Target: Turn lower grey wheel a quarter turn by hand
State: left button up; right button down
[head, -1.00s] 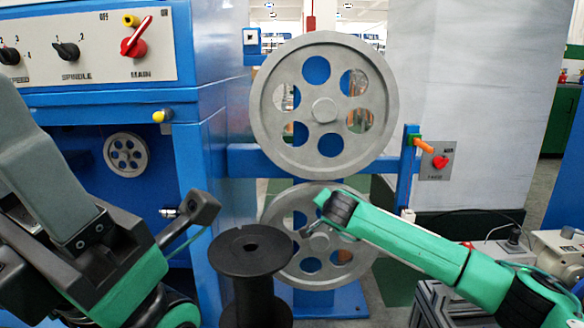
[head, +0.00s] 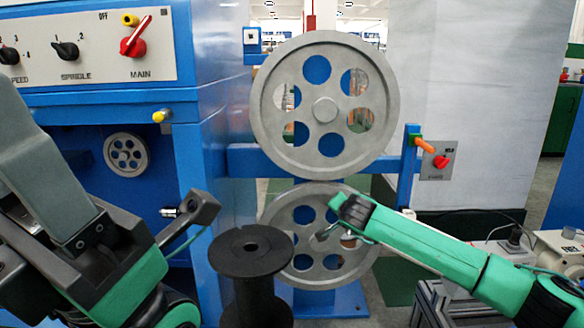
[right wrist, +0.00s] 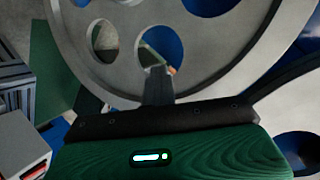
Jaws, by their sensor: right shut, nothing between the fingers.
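The lower grey wheel (head: 357,268) is a spoked disc with round holes, standing upright just below a larger upper grey wheel (head: 262,105). My right gripper (head: 322,236) is shut and empty, in front of the lower wheel's middle, and my arm covers its right upper part. In the right wrist view the shut fingers (right wrist: 157,82) point at the grey wheel (right wrist: 75,40), their tips overlapping the lower edge of a hole. I cannot tell whether they touch it or enter the hole. My left gripper (head: 203,210) is at the lower left, away from the wheel; its jaw opening is not clear.
A black spool (head: 252,250) stands in front of the lower wheel's left side. A blue machine cabinet (head: 215,150) is on the left. An orange-handled lever (head: 424,146) and a red knob (head: 440,161) are right of the upper wheel. Grey boxes sit at the lower right.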

jog(key=shift+w+d+r, duration=0.2)
jog(key=shift+d+r, duration=0.05)
jog(key=shift+d, duration=0.55)
jog(key=shift+w+d+r, duration=0.15)
jog(key=shift+d+r, duration=0.1)
jog(key=shift+d, duration=0.55)
jog(key=shift+s, duration=0.1)
jog(key=s, duration=0.6)
jog(key=shift+s+a+f, duration=0.15)
jog(key=shift+a+f, duration=0.1)
jog(key=shift+f, duration=0.1)
